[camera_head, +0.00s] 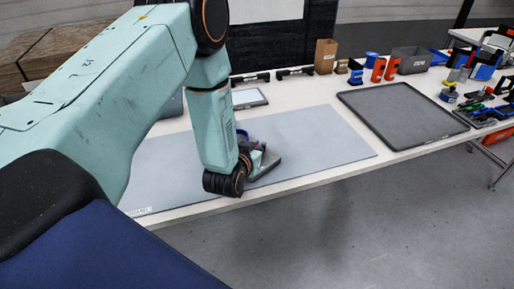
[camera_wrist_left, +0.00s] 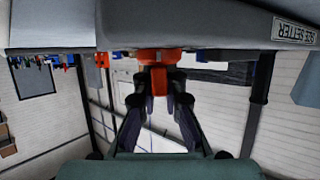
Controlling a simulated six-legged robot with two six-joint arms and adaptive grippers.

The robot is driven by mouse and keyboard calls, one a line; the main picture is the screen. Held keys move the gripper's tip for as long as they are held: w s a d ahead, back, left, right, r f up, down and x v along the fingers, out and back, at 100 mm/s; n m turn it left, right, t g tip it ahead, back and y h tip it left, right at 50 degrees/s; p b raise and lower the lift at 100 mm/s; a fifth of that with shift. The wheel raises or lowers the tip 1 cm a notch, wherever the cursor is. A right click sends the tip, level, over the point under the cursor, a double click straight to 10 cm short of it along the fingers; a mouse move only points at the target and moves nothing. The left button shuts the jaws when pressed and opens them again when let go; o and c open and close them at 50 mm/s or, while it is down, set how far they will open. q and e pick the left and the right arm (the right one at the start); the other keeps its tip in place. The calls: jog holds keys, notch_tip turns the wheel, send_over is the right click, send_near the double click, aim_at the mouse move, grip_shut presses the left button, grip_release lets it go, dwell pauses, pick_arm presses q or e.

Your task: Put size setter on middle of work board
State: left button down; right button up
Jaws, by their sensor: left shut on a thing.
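The work board (camera_head: 320,138) is a wide light grey sheet on the white table. My left gripper (camera_head: 252,158) is low over the middle of its near part, mostly hidden by my own arm. In the left wrist view the gripper (camera_wrist_left: 158,92) is shut on an orange grip under the grey size setter (camera_wrist_left: 215,22), whose label is upside down at the upper right. In the head view, a grey part of the size setter (camera_head: 268,166) shows beside the gripper. I cannot tell whether it touches the board. My right gripper is not in view.
A dark framed panel (camera_head: 400,112) lies right of the board. A small tablet-like frame (camera_head: 249,98) lies behind it. A brown box (camera_head: 325,56), orange and blue parts (camera_head: 378,70) and a grey bin (camera_head: 411,60) stand along the back. The board's right part is clear.

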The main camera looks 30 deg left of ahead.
pick_arm(q)
jog(key=shift+w, duration=0.15)
jog(key=shift+f, duration=0.15)
jog(key=c, duration=1.7)
grip_release()
jog(key=shift+s, duration=0.2)
jog(key=shift+o, duration=1.3)
jog(key=shift+w, duration=0.1)
jog(key=shift+r, duration=0.3)
jog(key=v, duration=1.2)
jog(key=shift+p, duration=0.45)
